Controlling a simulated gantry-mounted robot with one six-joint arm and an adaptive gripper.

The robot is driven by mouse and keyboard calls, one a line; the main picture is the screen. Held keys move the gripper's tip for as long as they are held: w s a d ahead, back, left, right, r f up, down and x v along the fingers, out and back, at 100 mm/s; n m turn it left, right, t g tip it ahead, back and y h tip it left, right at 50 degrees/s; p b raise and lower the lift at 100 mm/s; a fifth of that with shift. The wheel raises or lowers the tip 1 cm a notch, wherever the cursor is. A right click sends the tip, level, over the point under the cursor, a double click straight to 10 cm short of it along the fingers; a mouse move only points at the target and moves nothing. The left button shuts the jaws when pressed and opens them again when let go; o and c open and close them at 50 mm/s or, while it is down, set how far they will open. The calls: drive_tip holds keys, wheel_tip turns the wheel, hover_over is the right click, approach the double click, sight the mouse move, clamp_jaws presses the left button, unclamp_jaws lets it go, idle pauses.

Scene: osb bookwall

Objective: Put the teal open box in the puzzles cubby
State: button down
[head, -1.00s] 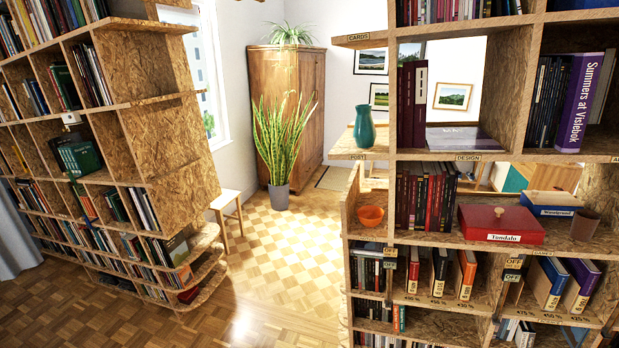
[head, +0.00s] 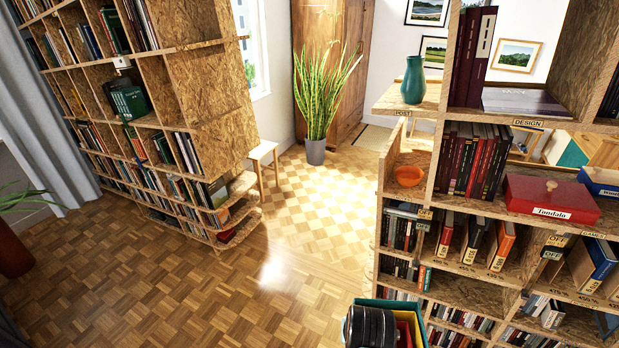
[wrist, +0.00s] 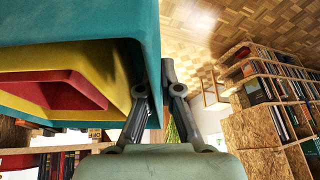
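The teal open box (wrist: 80,28) fills the upper left of the wrist view, close to the camera, with yellow and red open shapes nested inside it. In the head view its teal rim (head: 385,303) shows at the bottom edge, partly behind my gripper (head: 370,328). In the wrist view my gripper (wrist: 158,88) has one finger on each side of the box's wall and appears closed on it. The box is held up above the floor. No label reading puzzles is legible, so I cannot tell which cubby that is.
The right bookwall holds a teal vase (head: 413,80), an orange bowl (head: 408,176) and a red Tondalo box (head: 550,198). A left bookwall (head: 200,85), a stool (head: 262,160) and a plant (head: 318,95) stand across the room. The parquet floor (head: 200,275) between is clear.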

drive_tip(key=w+a+n, duration=0.2)
drive_tip(key=a, duration=1)
drive_tip(key=s+d+p+v, duration=0.1)
drive_tip(key=p+v, duration=1.8)
drive_tip(key=shift+y+p, duration=0.3)
drive_tip(key=shift+p, duration=0.05)
